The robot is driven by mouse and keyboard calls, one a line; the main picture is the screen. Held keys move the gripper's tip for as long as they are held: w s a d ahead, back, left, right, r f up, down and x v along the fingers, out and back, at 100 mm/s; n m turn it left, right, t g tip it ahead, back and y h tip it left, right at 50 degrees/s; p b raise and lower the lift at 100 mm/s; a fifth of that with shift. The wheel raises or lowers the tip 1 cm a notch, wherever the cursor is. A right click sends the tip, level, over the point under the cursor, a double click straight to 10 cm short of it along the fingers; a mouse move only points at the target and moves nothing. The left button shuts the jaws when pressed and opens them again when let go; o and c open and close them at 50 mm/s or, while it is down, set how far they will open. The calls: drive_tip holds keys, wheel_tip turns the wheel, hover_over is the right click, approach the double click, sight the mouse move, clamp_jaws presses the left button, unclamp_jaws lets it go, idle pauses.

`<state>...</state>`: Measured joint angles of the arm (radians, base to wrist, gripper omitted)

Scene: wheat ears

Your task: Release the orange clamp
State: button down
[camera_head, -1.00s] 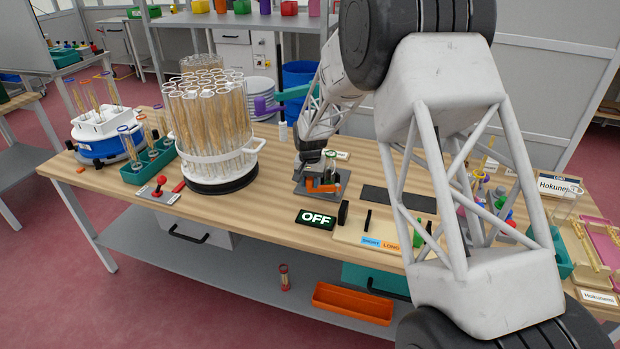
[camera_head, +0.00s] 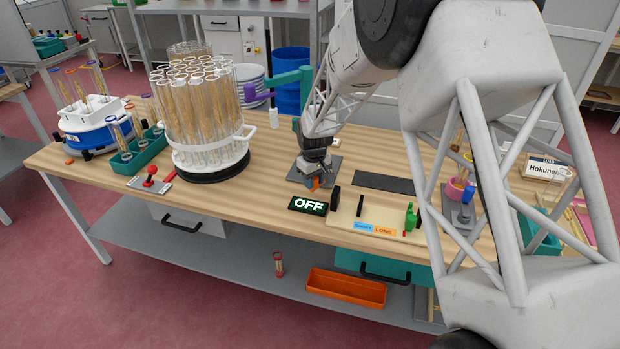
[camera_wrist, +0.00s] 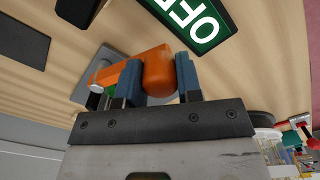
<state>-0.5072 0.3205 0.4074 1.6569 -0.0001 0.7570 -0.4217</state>
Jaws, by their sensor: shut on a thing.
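The orange clamp (camera_wrist: 149,68) fills the middle of the wrist view, with a rounded end between the blue fingers of my gripper (camera_wrist: 158,80). My gripper is shut on it. In the head view the clamp (camera_head: 313,183) shows only as a small orange patch under my gripper (camera_head: 313,170), which hides most of it. The clamp sits at a grey base plate (camera_head: 332,163) on the wooden bench. A bit of green shows beside the clamp in the wrist view. Whether the clamp is open or closed on anything cannot be told.
A large rack of wheat tubes (camera_head: 207,155) stands to the left. A dark flat strip (camera_head: 388,183) lies behind the board.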

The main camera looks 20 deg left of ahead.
drive_tip(key=shift+d+n, duration=0.2)
drive_tip(key=shift+n, duration=0.1)
drive_tip(key=c, duration=0.8)
unclamp_jaws()
drive_tip(key=shift+r, duration=0.1)
drive_tip(key=shift+r, duration=3.85)
